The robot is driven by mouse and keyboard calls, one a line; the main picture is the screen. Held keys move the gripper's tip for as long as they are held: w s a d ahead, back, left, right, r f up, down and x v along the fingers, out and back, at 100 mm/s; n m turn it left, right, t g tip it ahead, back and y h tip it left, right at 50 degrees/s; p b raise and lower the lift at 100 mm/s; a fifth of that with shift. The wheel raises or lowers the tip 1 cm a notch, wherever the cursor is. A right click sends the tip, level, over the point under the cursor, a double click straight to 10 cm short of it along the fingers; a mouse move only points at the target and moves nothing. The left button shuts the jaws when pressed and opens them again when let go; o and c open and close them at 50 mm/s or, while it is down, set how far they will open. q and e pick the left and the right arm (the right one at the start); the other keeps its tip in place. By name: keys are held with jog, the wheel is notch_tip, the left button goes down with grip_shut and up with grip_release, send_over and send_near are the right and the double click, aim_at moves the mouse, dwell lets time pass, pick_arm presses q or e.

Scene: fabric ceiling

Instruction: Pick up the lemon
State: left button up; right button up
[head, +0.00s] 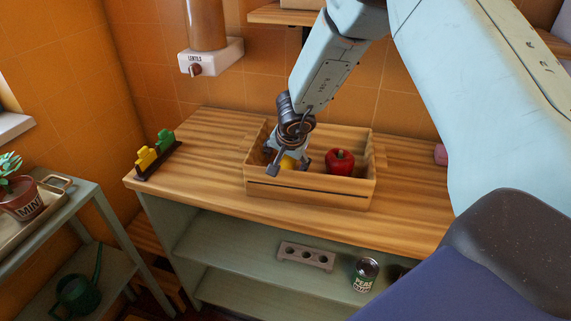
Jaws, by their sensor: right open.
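The yellow lemon (288,163) lies in the left part of a wooden crate (308,189) on the wooden counter. My right gripper (287,166) reaches down into the crate from above. Its fingers are open, on either side of the lemon as seen here, and they partly hide it. I cannot tell whether they touch it. A red apple (340,162) sits in the crate to the right of the gripper. My left gripper is not in view.
Green and yellow figures on a dark stand (158,154) are at the counter's left. A lentil dispenser (210,55) hangs on the tiled wall. A can (365,274) and a block with holes (306,256) are on the shelf below.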

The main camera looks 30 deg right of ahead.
jog(key=shift+w+d+f, duration=0.1)
jog(key=c, duration=1.3)
notch_tip(320, 180, up, 10)
jog(key=p, duration=0.6)
jog(key=shift+p, duration=0.35)
